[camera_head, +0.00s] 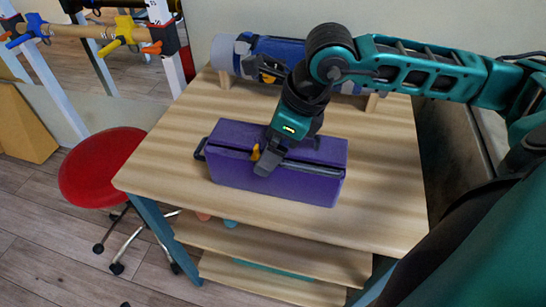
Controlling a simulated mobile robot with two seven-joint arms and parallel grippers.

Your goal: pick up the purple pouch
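The purple pouch (245,175) is a box-shaped bag lying on the wooden table, with a dark zipper strip along its top and a black loop at its left end. My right gripper (267,165) reaches down over the middle of the pouch from above. Its dark finger overlaps the top and upper front edge of the pouch in the picture. I cannot tell whether it grips the pouch; the far finger is hidden. A small yellow piece (256,152) shows beside the finger. My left gripper is not in view.
The wooden table (385,195) has bare room left, right and in front of the pouch. A blue and grey roll (233,54) lies on wooden supports at the back. A red stool (95,170) stands at the left. Shelves (275,248) lie below the tabletop.

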